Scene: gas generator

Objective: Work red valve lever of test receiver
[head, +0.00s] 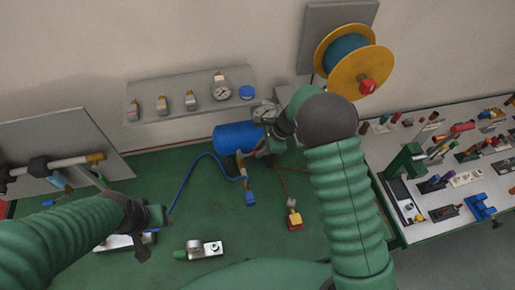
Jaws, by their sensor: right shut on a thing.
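The test receiver is a blue cylinder (236,136) lying on the green bench, with a pressure gauge (264,113) by its right end. My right gripper (259,146) is at the receiver's right end, shut on a small part there. The red valve lever cannot be made out; the gripper covers that spot, and the held part looks to be the lever. My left gripper (150,220) is low over the left of the bench, away from the receiver. Its jaw opening is unclear.
A blue hose (184,182) runs from a blue-ended fitting (249,195) to the left. A grey shelf (180,113) with gauges stands behind. A tool panel (450,170) is at right.

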